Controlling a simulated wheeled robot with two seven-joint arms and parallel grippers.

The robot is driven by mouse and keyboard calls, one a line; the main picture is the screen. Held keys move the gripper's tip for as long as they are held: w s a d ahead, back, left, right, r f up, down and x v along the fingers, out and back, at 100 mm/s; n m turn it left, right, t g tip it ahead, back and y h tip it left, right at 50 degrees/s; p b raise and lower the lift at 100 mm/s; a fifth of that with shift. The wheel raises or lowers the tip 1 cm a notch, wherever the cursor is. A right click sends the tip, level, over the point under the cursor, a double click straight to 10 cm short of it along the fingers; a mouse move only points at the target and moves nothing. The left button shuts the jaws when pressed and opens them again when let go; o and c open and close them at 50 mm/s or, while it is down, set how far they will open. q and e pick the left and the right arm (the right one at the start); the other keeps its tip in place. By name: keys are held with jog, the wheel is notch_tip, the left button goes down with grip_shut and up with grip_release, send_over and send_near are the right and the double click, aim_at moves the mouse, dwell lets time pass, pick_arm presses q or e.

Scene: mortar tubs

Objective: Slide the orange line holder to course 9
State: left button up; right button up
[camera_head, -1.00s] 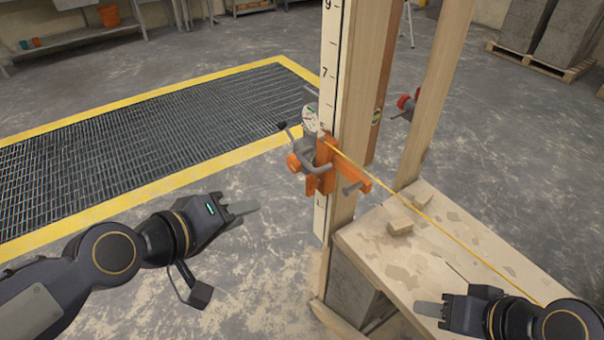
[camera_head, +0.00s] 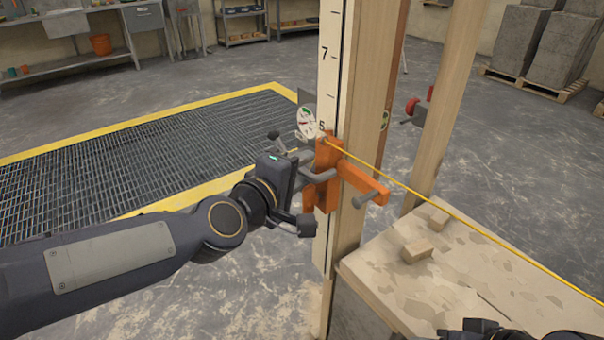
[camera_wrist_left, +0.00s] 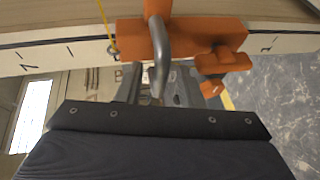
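The orange line holder (camera_head: 328,190) is clamped around the pale upright post, and a yellow line runs from it to the lower right. Its top is just below the scale's number 5. A grey bent handle (camera_wrist_left: 160,50) sticks out from the holder toward my left gripper. My left gripper (camera_wrist_left: 158,85) is at the handle, with a finger on either side of it and gaps seeming to show; in the head view it (camera_head: 307,167) is at the holder's left. My right gripper (camera_head: 470,330) is cut off at the bottom edge, its fingers not clear.
The numbered scale (camera_head: 330,85) runs up the post, with 7 above the holder. A round white dial (camera_head: 306,121) sits by the holder's top left. A board (camera_head: 450,280) with small wooden blocks stands at the lower right. A yellow-edged floor grate (camera_head: 120,160) lies left.

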pick_arm(q)
jog(key=shift+w+d+f, duration=0.1)
jog(key=shift+w+d, duration=0.1)
jog(key=shift+w, duration=0.15)
grip_shut()
notch_tip(320, 180, up, 27)
jog(key=p, duration=2.6)
